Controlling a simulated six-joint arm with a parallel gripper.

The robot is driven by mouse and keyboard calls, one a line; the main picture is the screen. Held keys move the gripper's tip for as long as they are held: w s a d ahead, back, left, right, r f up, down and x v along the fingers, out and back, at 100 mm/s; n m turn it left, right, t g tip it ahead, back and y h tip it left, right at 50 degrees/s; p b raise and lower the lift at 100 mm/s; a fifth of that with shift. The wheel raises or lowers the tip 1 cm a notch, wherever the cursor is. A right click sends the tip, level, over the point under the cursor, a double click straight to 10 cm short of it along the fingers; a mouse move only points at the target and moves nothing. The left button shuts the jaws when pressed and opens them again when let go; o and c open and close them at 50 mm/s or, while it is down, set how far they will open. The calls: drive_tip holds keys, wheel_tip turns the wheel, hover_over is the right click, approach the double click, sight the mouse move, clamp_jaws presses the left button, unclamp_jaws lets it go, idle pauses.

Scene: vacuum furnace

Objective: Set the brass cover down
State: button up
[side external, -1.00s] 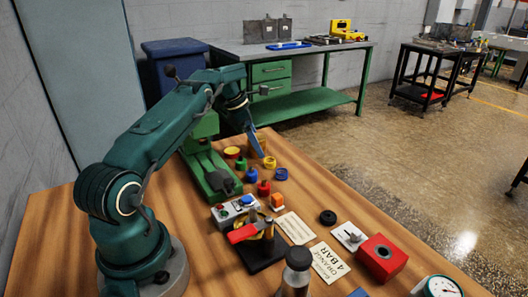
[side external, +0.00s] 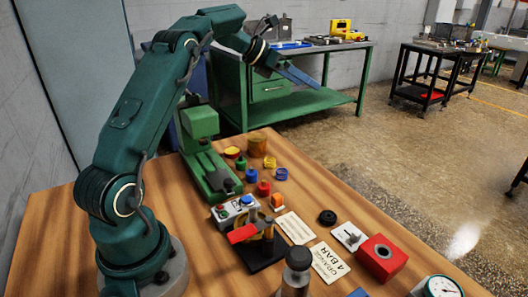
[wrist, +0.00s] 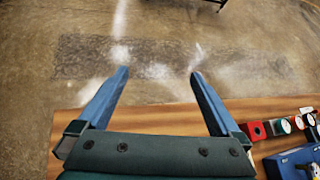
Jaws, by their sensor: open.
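The brass cover (side external: 257,146), a short amber-brown cylinder, stands upright on the wooden table near its far edge in the side view. My gripper (side external: 301,76) is raised well above the table, up and to the right of the cover, apart from it. In the wrist view my gripper (wrist: 158,73) has its two blue fingers spread wide with nothing between them. The cover does not show in the wrist view.
Near the cover are yellow (side external: 270,162) and blue (side external: 281,174) rings, small coloured pieces and a green machine (side external: 204,150). A red-handled clamp (side external: 262,240), a red block (side external: 379,258) and a grey-capped cylinder (side external: 297,270) stand nearer.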

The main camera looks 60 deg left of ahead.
drive_tip(key=w+d+r+n+t, duration=0.2)
drive_tip(key=d+r+n+t, duration=0.35)
drive_tip(key=r, duration=0.55)
drive_tip(key=s+d+r+n+t+y, duration=0.1)
drive_tip(key=s+d+r+n+y, duration=0.35)
drive_tip(key=n, duration=0.95)
drive_tip(key=s+d+f+n+g, duration=0.4)
drive_tip(key=s+f, duration=0.3)
drive_tip(key=s, duration=0.2)
drive_tip(key=s+d+f+n+g, duration=0.4)
drive_tip(key=s+f+n, duration=0.2)
drive_tip(key=s, duration=0.3)
drive_tip(key=s+d+f+n+g+h, duration=0.1)
drive_tip(key=s+d+f+n+g, duration=0.3)
drive_tip(key=s+f+n, duration=0.3)
drive_tip(key=shift+s+f, duration=0.3)
drive_tip(key=shift+s, duration=0.9)
